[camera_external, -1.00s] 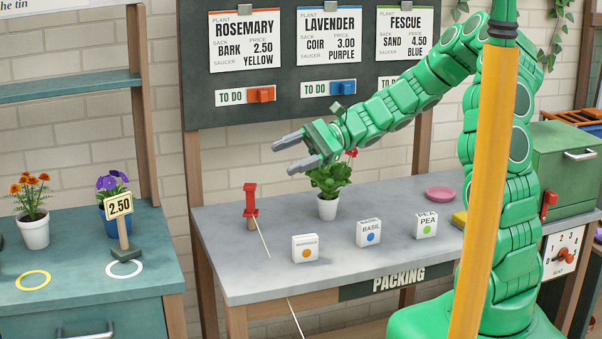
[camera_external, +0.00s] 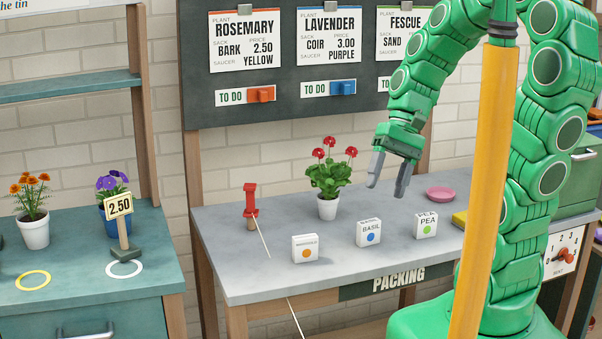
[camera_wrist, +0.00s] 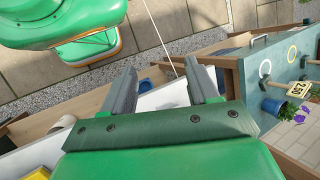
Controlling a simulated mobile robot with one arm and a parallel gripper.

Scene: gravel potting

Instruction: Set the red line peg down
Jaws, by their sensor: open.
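The red line peg (camera_external: 250,201) stands upright on the left part of the grey packing table (camera_external: 290,230), with a brown lower end and a pale line running from it over the table's front edge. My gripper (camera_external: 386,187) is open and empty, pointing down above the right part of the table, well to the right of the peg and apart from it. In the wrist view my gripper (camera_wrist: 163,88) shows two spread fingers with nothing between them. The peg is not seen there; a thin pale line (camera_wrist: 158,28) crosses beyond the fingers.
Three seed boxes, orange-dotted (camera_external: 305,249), basil (camera_external: 368,233) and pea (camera_external: 425,225), stand along the table front. A potted red flower (camera_external: 328,180) stands behind, a pink saucer (camera_external: 440,194) to the right. A yellow post (camera_external: 486,200) stands before my arm. The table's front left is clear.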

